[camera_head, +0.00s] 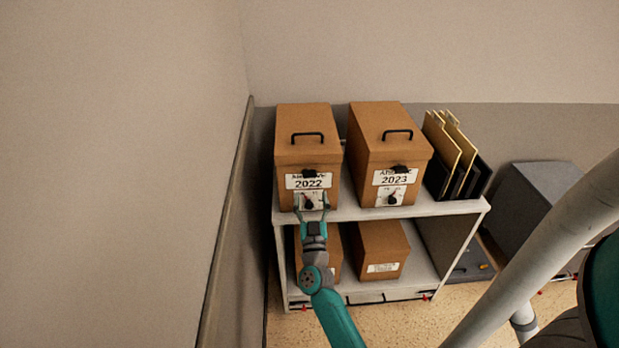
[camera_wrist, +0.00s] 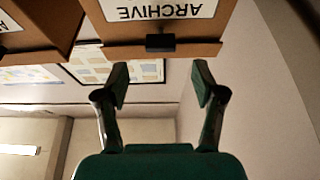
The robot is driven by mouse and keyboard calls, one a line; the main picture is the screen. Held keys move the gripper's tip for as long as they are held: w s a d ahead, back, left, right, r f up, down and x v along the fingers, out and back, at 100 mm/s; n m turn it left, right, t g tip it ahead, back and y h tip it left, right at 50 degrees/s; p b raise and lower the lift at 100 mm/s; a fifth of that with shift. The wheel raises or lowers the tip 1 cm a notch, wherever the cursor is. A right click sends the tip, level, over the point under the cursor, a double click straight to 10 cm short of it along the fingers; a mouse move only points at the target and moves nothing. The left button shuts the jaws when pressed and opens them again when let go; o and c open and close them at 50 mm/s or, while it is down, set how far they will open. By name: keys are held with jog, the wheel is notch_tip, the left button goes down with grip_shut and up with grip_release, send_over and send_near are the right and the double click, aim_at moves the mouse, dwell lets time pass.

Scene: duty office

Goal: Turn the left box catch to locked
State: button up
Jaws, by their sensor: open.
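The left box (camera_head: 302,147), brown and marked 2022, stands on the upper shelf. Its catch (camera_head: 308,203) is a small pale plate with a dark knob and a red mark, low on the front below the label. My gripper (camera_head: 311,204) is open in front of this plate, one finger to each side of the knob in the picture. Contact cannot be told. In the wrist view, upside down, my open gripper (camera_wrist: 161,84) is empty, with the box's ARCHIVE label (camera_wrist: 160,10) and black lid tab (camera_wrist: 160,42) beyond it. The knob does not show there.
The right box (camera_head: 385,147), marked 2023, has a similar catch (camera_head: 391,197) close by. File folders (camera_head: 452,150) stand at the right end of the white shelf unit (camera_head: 455,208). More boxes (camera_head: 381,250) sit below. A wall (camera_head: 225,190) is close on the left.

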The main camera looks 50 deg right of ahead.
aim_at(309, 175)
jog(key=x, duration=0.7)
jog(key=shift+w+d, duration=0.15)
jog(key=c, duration=1.1)
jog(key=shift+c, duration=0.2)
jog(key=shift+m+g, duration=0.3)
jog(key=m+g, duration=0.1)
jog(key=m, duration=0.2)
jog(key=m+g+h, duration=0.1)
jog(key=m, duration=0.1)
jog(key=shift+w+m, duration=0.1)
jog(key=shift+m, duration=0.3)
jog(key=shift+m+g+h, duration=0.5)
jog(key=shift+m+g, duration=0.8)
jog(key=shift+m, duration=0.7)
